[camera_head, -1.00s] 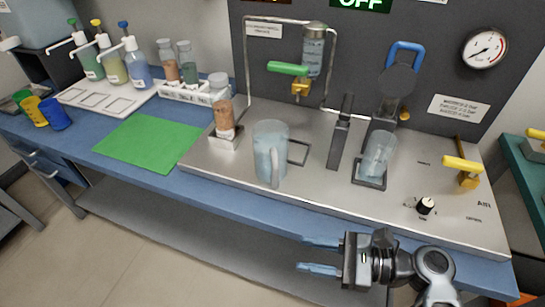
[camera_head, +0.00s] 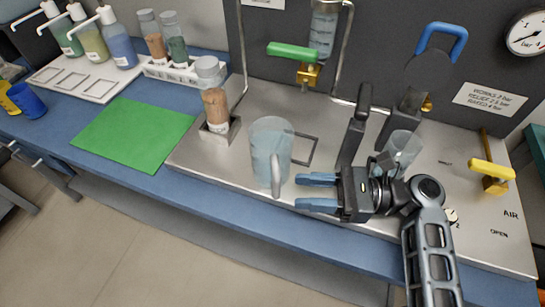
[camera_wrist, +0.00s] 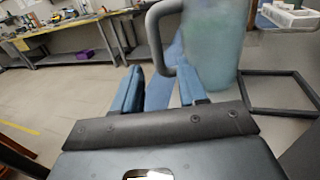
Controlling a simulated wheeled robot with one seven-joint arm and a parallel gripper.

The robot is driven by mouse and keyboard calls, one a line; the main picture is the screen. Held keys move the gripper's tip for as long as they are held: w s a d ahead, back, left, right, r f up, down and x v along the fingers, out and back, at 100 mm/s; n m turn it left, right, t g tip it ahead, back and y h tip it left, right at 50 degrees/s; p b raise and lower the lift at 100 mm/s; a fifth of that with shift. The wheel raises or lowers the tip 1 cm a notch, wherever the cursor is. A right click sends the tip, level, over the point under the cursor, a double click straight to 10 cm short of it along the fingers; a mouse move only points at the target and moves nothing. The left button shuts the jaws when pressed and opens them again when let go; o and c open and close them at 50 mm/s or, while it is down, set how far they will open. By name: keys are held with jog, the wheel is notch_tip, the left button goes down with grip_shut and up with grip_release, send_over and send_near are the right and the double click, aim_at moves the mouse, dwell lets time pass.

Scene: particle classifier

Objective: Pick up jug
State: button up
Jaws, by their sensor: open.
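The jug (camera_head: 266,150) is a clear, bluish pitcher with a handle, standing upright on the metal worktop. Its handle faces the front right, toward my gripper. My gripper (camera_head: 318,191) is open and empty, just right of the jug, with its blue fingers pointing left at the handle. In the wrist view the jug (camera_wrist: 218,45) stands beyond the fingers, and its grey handle (camera_wrist: 156,30) reaches down near the space between the open fingertips (camera_wrist: 160,82). I cannot tell whether the fingers touch it.
A particle-filled bottle (camera_head: 215,108) stands in a holder left of the jug. A clear cup (camera_head: 402,147) stands behind my gripper. A dark upright lever (camera_head: 356,125) and a green-handled valve (camera_head: 292,50) are behind. A green mat (camera_head: 133,134) lies at left.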

aim_at(277, 189)
jog(key=shift+w+a+p, duration=0.1)
jog(key=shift+a+p, duration=0.4)
jog(key=shift+a, duration=2.65)
jog(key=shift+c, duration=0.4)
grip_shut()
jog(key=shift+r, duration=0.15)
